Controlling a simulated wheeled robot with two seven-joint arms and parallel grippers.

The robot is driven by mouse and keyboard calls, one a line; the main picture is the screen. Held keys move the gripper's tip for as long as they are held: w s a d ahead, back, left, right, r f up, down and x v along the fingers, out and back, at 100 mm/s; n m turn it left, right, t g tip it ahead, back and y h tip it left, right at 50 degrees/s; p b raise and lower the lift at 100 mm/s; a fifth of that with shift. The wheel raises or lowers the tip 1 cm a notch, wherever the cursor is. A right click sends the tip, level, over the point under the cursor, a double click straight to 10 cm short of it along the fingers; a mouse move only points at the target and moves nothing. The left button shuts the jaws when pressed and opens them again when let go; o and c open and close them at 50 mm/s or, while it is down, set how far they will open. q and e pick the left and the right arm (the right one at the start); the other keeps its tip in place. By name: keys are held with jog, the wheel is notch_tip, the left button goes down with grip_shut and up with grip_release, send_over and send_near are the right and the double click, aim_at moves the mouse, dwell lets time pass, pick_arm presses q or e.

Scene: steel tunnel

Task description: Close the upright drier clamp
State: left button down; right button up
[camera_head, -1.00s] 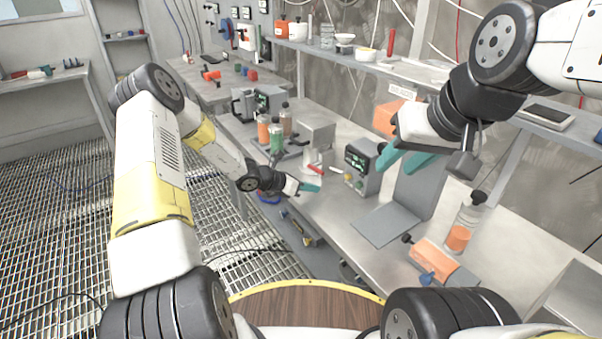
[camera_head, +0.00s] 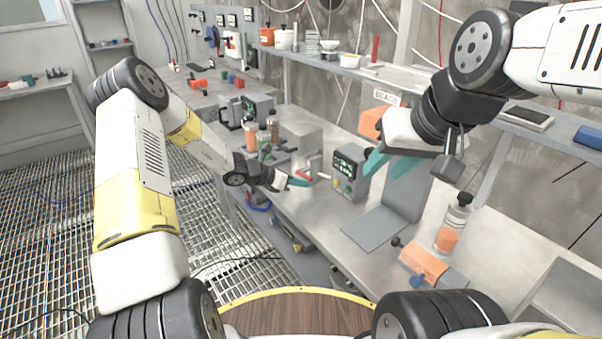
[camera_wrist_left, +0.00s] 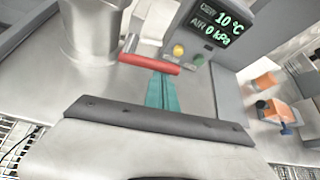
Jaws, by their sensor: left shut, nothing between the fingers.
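The clamp's red handle (camera_head: 304,175) sticks out from the grey metal drier unit (camera_head: 296,139) on the bench. In the left wrist view the red handle (camera_wrist_left: 149,62) lies nearly level, joined to a metal arm (camera_wrist_left: 130,44) beside a grey cylinder (camera_wrist_left: 92,28). My left gripper (camera_head: 298,182) is shut and empty, just in front of the handle. Its teal fingers (camera_wrist_left: 162,92) show just below the handle in the wrist view; whether they touch it, I cannot tell. My right gripper (camera_head: 388,164) is open and empty, raised over the bench at the right.
A control box (camera_head: 348,174) with a green display stands right of the handle; it reads 10 °C and AIR 0 kPa. A grey plate (camera_head: 376,226) and an orange-ended tool (camera_head: 424,262) lie to the right.

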pick_arm(q)
jog(key=shift+r+n+h, duration=0.25)
jog(key=shift+n+h, duration=0.05)
dwell(0.4)
jog(key=shift+w+a+r+n+g+h, duration=0.1)
jog(key=shift+w+r+n+g+h, duration=0.05)
jog(key=shift+r+n+g+h, duration=0.35)
jog(key=w+r+n+g+h, duration=0.1)
jog(key=n, duration=0.1)
jog(key=w+a+r+n+g+h, duration=0.1)
jog(key=n+h, duration=0.1)
jog(key=n, duration=0.1)
jog(key=w+a+r+n+g+h, duration=0.1)
jog(key=n+h, duration=0.1)
jog(key=n, duration=0.1)
jog(key=shift+w+a+r, duration=0.1)
jog(key=shift+a+r, duration=0.1)
jog(key=shift+r, duration=0.15)
jog(key=shift+w, duration=0.1)
dwell(0.6)
